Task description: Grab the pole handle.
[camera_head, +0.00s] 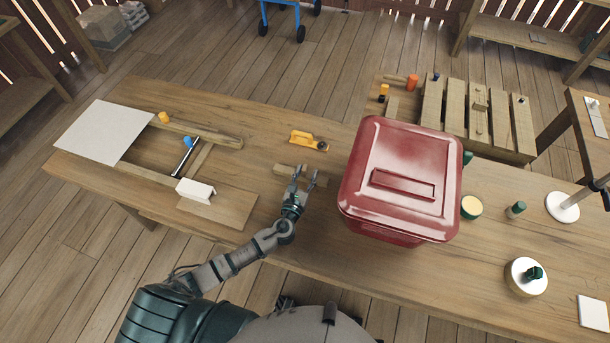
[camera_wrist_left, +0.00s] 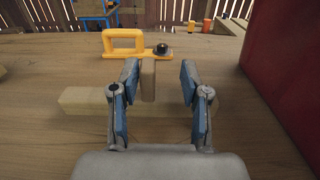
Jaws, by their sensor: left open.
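My left gripper (camera_head: 305,178) is open over the table beside the red bin. In the left wrist view its two blue-padded fingers (camera_wrist_left: 159,88) stand either side of an upright wooden post (camera_wrist_left: 148,80), which looks like the pole handle. There is a gap between the post and each finger. A pale wooden bar (camera_wrist_left: 84,101) lies crosswise at the post; it also shows in the head view (camera_head: 284,169). Whether the post is joined to the bar I cannot tell. In the head view the gripper hides most of the post. My right gripper is not in view.
A closed red lidded bin (camera_head: 385,190) stands close right of the gripper. A yellow-handled tool (camera_head: 305,139) lies just beyond it. A white block (camera_head: 195,190) and wooden frame lie left. A white disc with a slanted pole (camera_head: 562,208) stands far right.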

